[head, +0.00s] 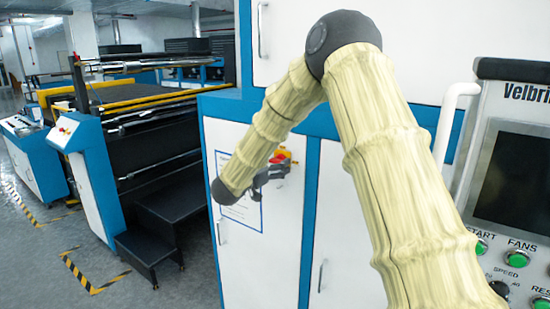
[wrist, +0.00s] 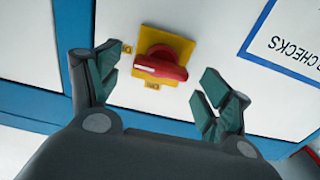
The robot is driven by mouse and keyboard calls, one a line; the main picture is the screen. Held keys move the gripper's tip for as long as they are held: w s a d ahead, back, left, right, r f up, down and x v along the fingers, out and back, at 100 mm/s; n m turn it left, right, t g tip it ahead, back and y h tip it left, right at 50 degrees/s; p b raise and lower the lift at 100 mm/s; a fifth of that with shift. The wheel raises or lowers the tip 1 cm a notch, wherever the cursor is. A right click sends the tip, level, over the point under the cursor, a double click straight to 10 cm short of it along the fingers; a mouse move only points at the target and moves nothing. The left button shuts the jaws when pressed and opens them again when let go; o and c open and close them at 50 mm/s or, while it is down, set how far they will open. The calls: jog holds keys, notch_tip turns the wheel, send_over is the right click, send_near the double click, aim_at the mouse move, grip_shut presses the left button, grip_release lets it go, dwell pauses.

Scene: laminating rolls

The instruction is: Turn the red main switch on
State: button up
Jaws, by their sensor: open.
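The red main switch (wrist: 161,64) is a red rotary handle on a square yellow plate (wrist: 179,43), fixed to a white cabinet door. Its handle lies roughly crosswise in the wrist view, with a pale mark at its left end. Small yellow labels sit beside and below the plate, too small to read surely. My gripper (wrist: 155,88) is open, with one finger on each side of the handle and apart from it. In the head view, the switch (head: 281,157) shows just behind my gripper (head: 284,166), partly hidden by it.
A blue-framed notice (wrist: 290,40) is on the door beside the switch. A control panel (head: 510,180) with a screen and green buttons stands at the right. Dark steps (head: 160,225) and a roller machine (head: 150,120) are at the left.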

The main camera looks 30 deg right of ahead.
jog(key=shift+w+d, duration=0.25)
jog(key=shift+d, duration=0.45)
jog(key=shift+c, duration=0.2)
jog(key=c, duration=1)
